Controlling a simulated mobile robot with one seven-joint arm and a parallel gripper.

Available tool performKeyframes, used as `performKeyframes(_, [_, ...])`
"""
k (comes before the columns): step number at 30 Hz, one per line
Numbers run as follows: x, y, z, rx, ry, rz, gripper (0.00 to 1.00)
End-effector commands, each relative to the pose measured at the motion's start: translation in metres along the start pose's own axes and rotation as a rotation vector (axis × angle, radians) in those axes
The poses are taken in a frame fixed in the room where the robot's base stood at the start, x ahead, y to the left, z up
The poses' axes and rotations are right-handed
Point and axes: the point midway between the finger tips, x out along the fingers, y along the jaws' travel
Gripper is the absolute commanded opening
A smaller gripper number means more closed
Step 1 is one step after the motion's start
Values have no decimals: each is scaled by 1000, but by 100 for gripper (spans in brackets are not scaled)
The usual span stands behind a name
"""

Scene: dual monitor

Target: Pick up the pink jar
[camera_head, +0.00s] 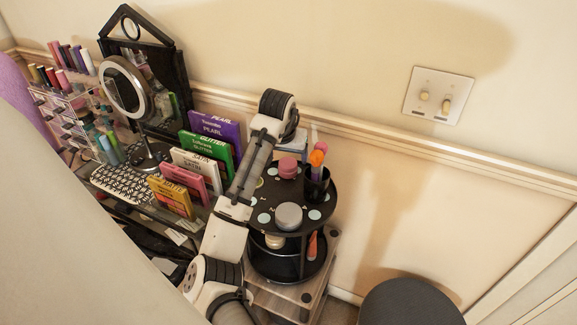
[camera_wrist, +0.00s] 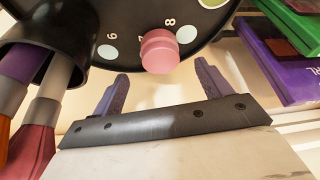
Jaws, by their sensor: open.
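The pink jar (camera_head: 288,168) stands on the top tier of a round black organizer (camera_head: 326,211), near its back edge. In the wrist view the pink jar (camera_wrist: 158,52) is just beyond my gripper (camera_wrist: 160,84), roughly centred between the two fingertips. The fingers are open, apart, with nothing between them. In the head view my arm reaches up left of the organizer, and I cannot make out the fingers there.
A black cup (camera_head: 317,187) with brushes stands right of the jar; its brushes (camera_wrist: 42,110) are close on the left in the wrist view. A grey-lidded jar (camera_head: 288,216) is at the organizer's front. Upright boxes, including a purple one (camera_head: 214,131), stand left of my arm. The wall is behind.

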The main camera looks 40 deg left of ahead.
Motion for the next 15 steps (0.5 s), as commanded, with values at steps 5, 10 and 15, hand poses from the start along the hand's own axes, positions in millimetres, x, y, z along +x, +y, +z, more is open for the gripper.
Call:
performKeyframes(5, [12, -1, -1, 0, -3, 0, 77])
performKeyframes(10, [39, -2, -1, -1, -3, 0, 77])
performKeyframes(15, [54, -2, -1, 0, 0, 0, 77])
